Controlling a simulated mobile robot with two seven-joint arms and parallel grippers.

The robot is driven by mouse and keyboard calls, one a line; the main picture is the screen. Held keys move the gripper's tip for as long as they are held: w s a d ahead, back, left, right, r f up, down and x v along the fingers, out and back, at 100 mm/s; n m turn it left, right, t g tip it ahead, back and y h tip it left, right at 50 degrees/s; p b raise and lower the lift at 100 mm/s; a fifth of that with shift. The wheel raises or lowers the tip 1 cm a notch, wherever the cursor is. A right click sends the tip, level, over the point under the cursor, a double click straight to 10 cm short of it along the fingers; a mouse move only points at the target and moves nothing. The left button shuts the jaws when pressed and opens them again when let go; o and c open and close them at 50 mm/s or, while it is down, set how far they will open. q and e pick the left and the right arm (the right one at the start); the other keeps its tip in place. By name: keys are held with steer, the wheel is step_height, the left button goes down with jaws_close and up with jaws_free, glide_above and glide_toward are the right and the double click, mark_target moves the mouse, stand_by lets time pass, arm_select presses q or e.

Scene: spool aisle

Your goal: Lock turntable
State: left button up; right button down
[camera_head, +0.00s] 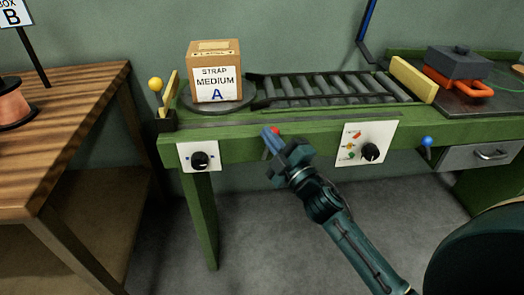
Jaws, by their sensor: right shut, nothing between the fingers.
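The turntable (247,94) is a dark grey disc at the left end of the green bench (230,130). A cardboard box (214,72) marked "STRAP MEDIUM A" stands upright on it. A small red knob (276,130) on the bench front shows just behind my right gripper (270,140). That gripper is shut and empty, its blue-tipped fingers in front of the bench edge; I cannot tell whether they touch the knob. My left gripper is out of view.
A yellow-ball lever (156,85) stands left of the turntable. A roller conveyor (333,87) runs right to a yellow bar (412,79). Dial panels (198,157) (365,143) and a blue knob (427,141) line the front. A wooden table (70,90) stands left.

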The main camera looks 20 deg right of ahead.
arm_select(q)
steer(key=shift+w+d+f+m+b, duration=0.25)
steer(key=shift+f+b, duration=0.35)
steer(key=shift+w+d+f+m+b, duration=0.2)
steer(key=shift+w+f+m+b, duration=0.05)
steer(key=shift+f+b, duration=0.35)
arm_select(e)
steer(key=m, duration=0.1)
steer(key=d+m+t+h, duration=0.1)
steer(key=d+m, duration=0.1)
steer(key=shift+s+f+m, duration=0.3)
steer(key=shift+t, duration=0.3)
